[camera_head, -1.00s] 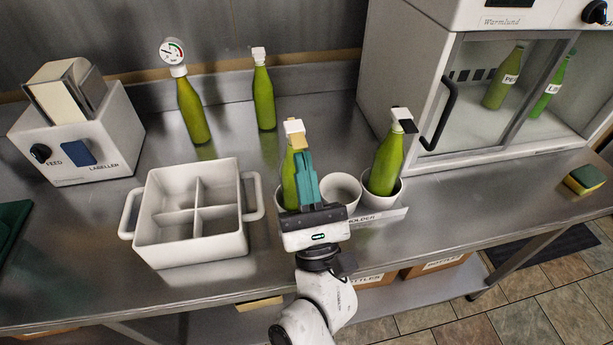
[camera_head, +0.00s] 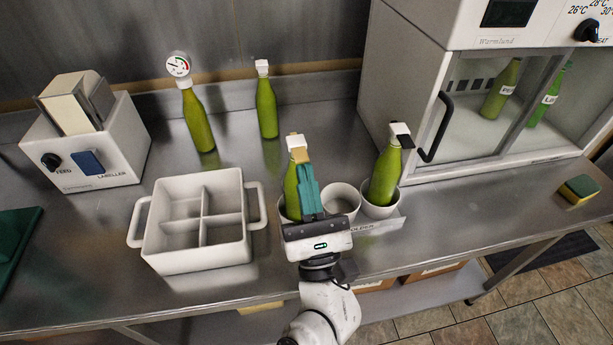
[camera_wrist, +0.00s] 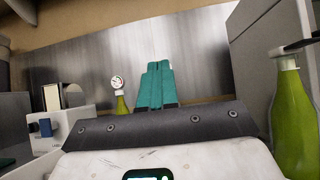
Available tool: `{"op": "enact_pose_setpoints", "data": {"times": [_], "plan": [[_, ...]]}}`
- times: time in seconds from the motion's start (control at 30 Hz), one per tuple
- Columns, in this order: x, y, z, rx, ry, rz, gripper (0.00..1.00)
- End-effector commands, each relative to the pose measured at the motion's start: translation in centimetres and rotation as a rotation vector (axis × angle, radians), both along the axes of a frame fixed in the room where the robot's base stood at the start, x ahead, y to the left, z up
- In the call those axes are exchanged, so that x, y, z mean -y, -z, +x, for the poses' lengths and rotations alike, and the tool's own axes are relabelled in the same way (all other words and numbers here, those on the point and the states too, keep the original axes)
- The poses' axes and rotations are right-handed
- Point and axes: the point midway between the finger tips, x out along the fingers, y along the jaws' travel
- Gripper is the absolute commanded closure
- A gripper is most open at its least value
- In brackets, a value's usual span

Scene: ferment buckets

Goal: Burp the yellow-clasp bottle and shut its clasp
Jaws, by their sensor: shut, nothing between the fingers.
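The yellow-clasp bottle (camera_head: 291,190) is green with a white cap and stands in the left cup of the holder (camera_head: 376,226). Tan-yellow clasp parts (camera_head: 295,135) show at the top of its cap and lower on the cap's right side. My gripper (camera_head: 305,168) is shut and empty, its teal fingers in front of the bottle's neck and just below the clasp; I cannot tell whether they touch. The fingers hide part of the bottle. In the wrist view the shut fingers (camera_wrist: 155,85) show, but this bottle does not.
A black-clasp bottle (camera_head: 385,178) stands in the right cup; the middle cup (camera_head: 343,199) looks empty. A gauge-topped bottle (camera_head: 198,125) and a white-capped bottle (camera_head: 266,108) stand behind. A four-part crate (camera_head: 160,255), a labeller (camera_head: 110,150) and a glass-fronted cabinet (camera_head: 410,100) flank the space.

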Motion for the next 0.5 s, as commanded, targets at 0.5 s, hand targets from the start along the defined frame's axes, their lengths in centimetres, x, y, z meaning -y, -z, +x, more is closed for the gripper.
{"op": "enact_pose_setpoints", "data": {"times": [0.5], "plan": [[0.1, -1.9, -0.2, -0.027, 0.0, -0.007, 1.0]]}}
